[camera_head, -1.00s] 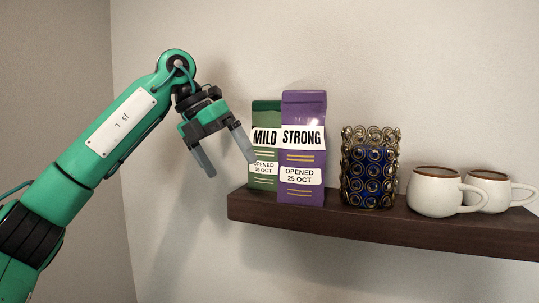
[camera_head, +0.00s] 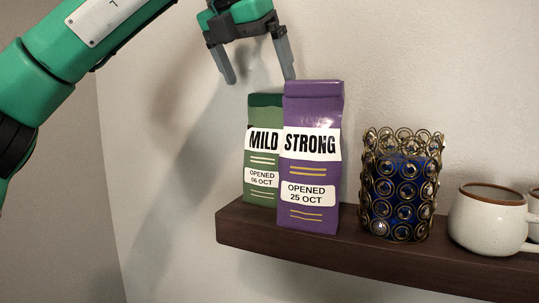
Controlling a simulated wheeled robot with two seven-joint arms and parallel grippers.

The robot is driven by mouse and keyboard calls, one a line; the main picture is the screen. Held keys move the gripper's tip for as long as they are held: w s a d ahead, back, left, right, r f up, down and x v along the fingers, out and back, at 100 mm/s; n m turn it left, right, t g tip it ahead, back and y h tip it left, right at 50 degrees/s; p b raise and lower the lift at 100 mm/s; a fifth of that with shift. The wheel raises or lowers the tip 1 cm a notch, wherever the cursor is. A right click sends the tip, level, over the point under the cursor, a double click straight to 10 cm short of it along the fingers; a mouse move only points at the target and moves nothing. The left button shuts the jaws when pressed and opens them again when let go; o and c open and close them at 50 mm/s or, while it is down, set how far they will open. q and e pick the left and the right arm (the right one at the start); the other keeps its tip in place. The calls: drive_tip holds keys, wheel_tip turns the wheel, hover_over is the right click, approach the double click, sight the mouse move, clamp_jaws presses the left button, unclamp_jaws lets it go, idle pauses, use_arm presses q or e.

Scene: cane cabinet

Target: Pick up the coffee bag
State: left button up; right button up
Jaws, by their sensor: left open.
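Two coffee bags stand upright on a dark wooden shelf (camera_head: 255,237). The purple bag (camera_head: 312,215) is labelled STRONG, opened 25 OCT. The purple bag stands in front and hides the green bag's right part. My left gripper (camera_head: 260,80) is open and empty, with its fingers pointing down. In the picture it is just above the tops of the bags, one finger on each side of the green bag's top. I cannot tell how far apart they are in depth. My right gripper is not in view.
A blue glass holder with brass rings (camera_head: 400,190) stands right of the purple bag, with a small gap. A white mug (camera_head: 487,220) and part of a second mug (camera_head: 534,215) stand at the right. A plain wall is close behind the shelf.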

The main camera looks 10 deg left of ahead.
sight(267, 101)
use_arm(q)
drive_tip(key=x, duration=0.2)
drive_tip(key=w+p+x, duration=0.1)
drive_tip(key=x, duration=0.2)
drive_tip(key=shift+s+a+r, duration=0.1)
drive_tip(key=shift+a+r, duration=0.05)
drive_tip(key=shift+r, duration=0.15)
drive_tip(key=shift+w+f+p, duration=0.3)
drive_tip(key=shift+f+p, duration=0.2)
drive_tip(key=shift+p, duration=0.2)
drive_tip(key=p+x, duration=0.2)
drive_tip(key=x, duration=0.1)
drive_tip(key=shift+w+f, duration=0.2)
drive_tip(key=shift+f, duration=0.15)
drive_tip(key=shift+w+f, duration=0.15)
drive_tip(key=shift+f, duration=0.05)
drive_tip(key=shift+d, duration=0.2)
drive_tip(key=shift+c, duration=0.7)
drive_tip(key=c, duration=1.4)
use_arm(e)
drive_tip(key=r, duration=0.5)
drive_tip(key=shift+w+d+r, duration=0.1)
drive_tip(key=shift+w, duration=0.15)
use_arm(q)
drive_tip(key=shift+o, duration=0.2)
drive_tip(key=shift+r, duration=0.15)
